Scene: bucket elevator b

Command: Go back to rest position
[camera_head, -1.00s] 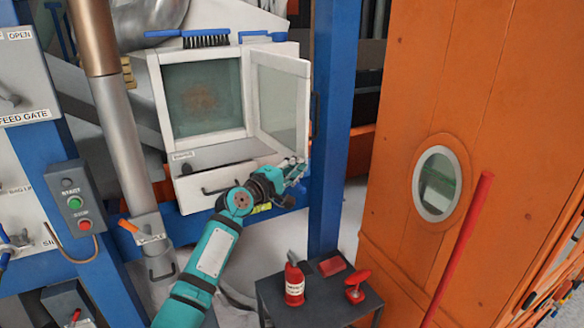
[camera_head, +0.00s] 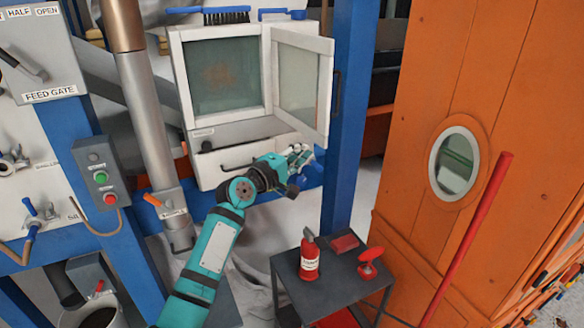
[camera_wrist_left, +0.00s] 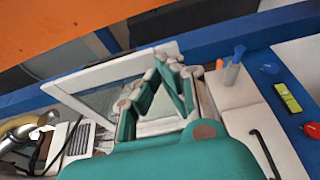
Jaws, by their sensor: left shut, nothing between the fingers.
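My left gripper (camera_head: 299,158) is shut and empty. In the head view its arm comes up from the bottom, and the gripper is in front of the lower right of a white cabinet, below its open glass door (camera_head: 300,85). In the left wrist view the teal and grey fingers (camera_wrist_left: 170,90) show against the door frame, beside the drawer (camera_wrist_left: 265,140). I cannot tell whether the gripper touches the cabinet. My right gripper is not in view.
A small dark table (camera_head: 335,275) with a red bottle (camera_head: 309,258) stands right of my arm. A blue post (camera_head: 344,140) is just right of the gripper. A grey pipe (camera_head: 150,120) and a start-stop box (camera_head: 98,175) are left. An orange housing (camera_head: 480,120) fills the right.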

